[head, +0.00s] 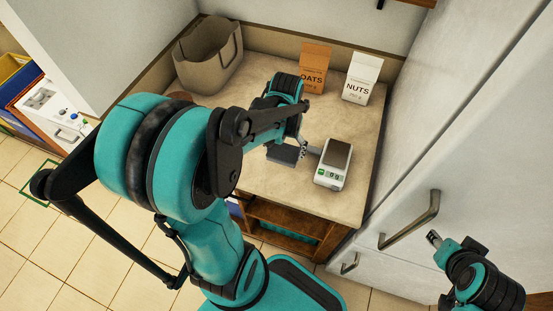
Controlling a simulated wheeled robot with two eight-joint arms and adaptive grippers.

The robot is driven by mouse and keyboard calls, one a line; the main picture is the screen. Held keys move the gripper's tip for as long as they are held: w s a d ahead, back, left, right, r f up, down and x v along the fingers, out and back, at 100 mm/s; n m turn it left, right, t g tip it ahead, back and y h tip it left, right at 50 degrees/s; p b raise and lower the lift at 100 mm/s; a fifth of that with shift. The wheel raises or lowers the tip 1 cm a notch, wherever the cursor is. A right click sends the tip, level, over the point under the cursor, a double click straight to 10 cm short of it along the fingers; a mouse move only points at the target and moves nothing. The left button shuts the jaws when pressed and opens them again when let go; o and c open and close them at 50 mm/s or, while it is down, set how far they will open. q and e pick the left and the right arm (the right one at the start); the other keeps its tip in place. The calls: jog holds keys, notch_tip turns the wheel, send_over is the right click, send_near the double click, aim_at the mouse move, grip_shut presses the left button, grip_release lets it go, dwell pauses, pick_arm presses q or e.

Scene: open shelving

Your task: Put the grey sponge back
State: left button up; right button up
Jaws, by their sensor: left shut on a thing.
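The grey sponge (283,154) is a small dark grey block over the front part of the countertop. My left gripper (299,151) is shut on it, with the sponge at the left of the fingers. The arm hides part of the gripper. I cannot tell whether the sponge touches the counter. My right gripper (435,239) is at the lower right, in front of the white cabinet door and away from the counter. Its fingers are too small to tell whether they are open.
A white scale (329,178) with a dark plate stands just right of my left gripper. An oats box (314,66), a nuts box (361,80) and a beige basket (208,62) stand at the back. A door handle (412,224) juts out near my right gripper.

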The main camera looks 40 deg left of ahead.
aim_at(276, 157)
pick_arm(q)
jog(key=shift+s+a+f, duration=0.25)
jog(key=shift+a+f, duration=0.15)
jog(key=shift+a, duration=0.2)
jog(key=shift+s+a+f, duration=0.2)
jog(key=shift+a+f, duration=0.2)
jog(key=shift+a, duration=0.15)
notch_tip(276, 157, down, 4)
jog(key=shift+b, duration=1.25)
jog(key=shift+d+r, duration=0.1)
jog(key=shift+r, duration=0.05)
jog(key=shift+c, duration=0.4)
jog(key=o, duration=1.5)
